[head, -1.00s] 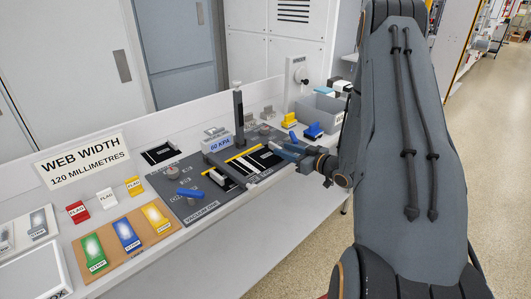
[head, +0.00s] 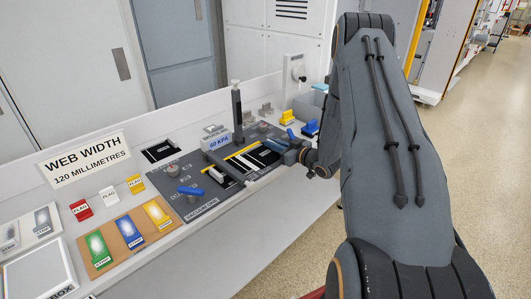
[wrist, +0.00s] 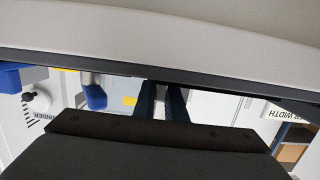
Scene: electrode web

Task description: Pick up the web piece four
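In the head view, black web material with white bars (head: 265,154) lies on the dark grey vacuum desk (head: 201,208). No number is readable on it, so I cannot tell which piece is four. My gripper (head: 273,146) is at the right side of this desk, low over or at the web; contact cannot be told. In the wrist view, the two dark blue fingers of my gripper (wrist: 163,100) stand slightly apart with a narrow light gap between them. No piece shows between them. A broad grey band and dark strip cross above, hiding much.
A dark post (head: 238,112) rises behind the web, near the 60 KPA sign (head: 218,142). A blue handle (head: 190,191) stands on the desk. Yellow (head: 287,117) and blue (head: 310,128) blocks are close behind my gripper. Coloured strip blocks (head: 130,234) sit on a tray at left.

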